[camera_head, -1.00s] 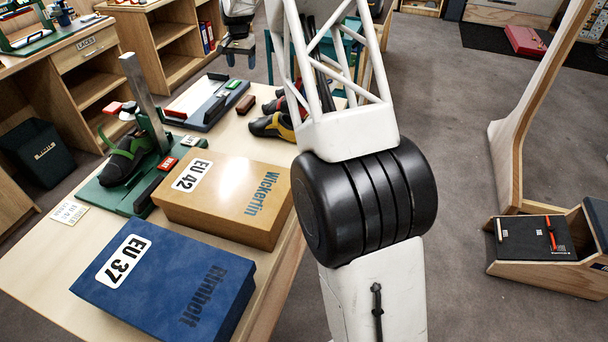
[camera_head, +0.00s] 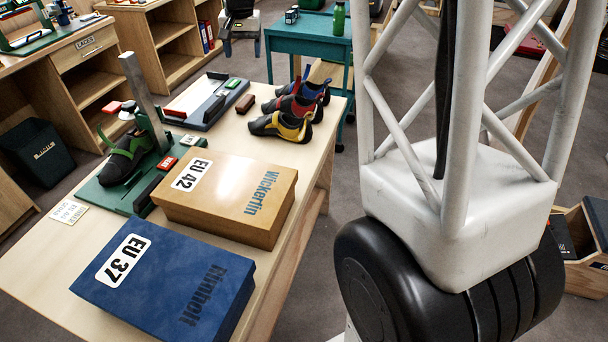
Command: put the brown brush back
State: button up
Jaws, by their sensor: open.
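The brown brush (camera_head: 245,104) appears as a small brown block lying on the pale wooden table (camera_head: 60,270). It is just right of a grey-blue tray (camera_head: 208,112), apart from it. A green block (camera_head: 233,84), similar in shape, is at the tray's right end. My gripper (camera_head: 241,50) shows small at the top of the view, beyond the table's far edge. Its two fingers are apart with nothing visible between them. It is well above and beyond the brush in the picture.
A yellow EU 42 box (camera_head: 228,185) and blue EU 37 box (camera_head: 170,285) fill the near table. A shoe (camera_head: 127,158) sits on a green stand (camera_head: 105,195). Several climbing shoes (camera_head: 285,126) stand right of the brush. A teal cart (camera_head: 300,45) is behind. My arm covers the right side.

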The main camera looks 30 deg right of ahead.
jog(key=s+a+r+n, duration=0.1)
jog(key=s+a, duration=0.1)
jog(key=s, duration=1)
jog(key=s+a+r+n, duration=0.1)
jog(key=s+r+n, duration=0.1)
jog(key=s, duration=1.1)
jog(key=s+f+n, duration=0.1)
jog(key=s+f, duration=0.2)
jog(key=s, duration=0.7)
jog(key=s+a+f+n+t, duration=0.1)
jog(key=s+f, duration=0.3)
jog(key=s, duration=0.6)
jog(key=shift+s+a, duration=0.25)
jog(key=shift+a, duration=0.05)
jog(key=shift+c, duration=0.2)
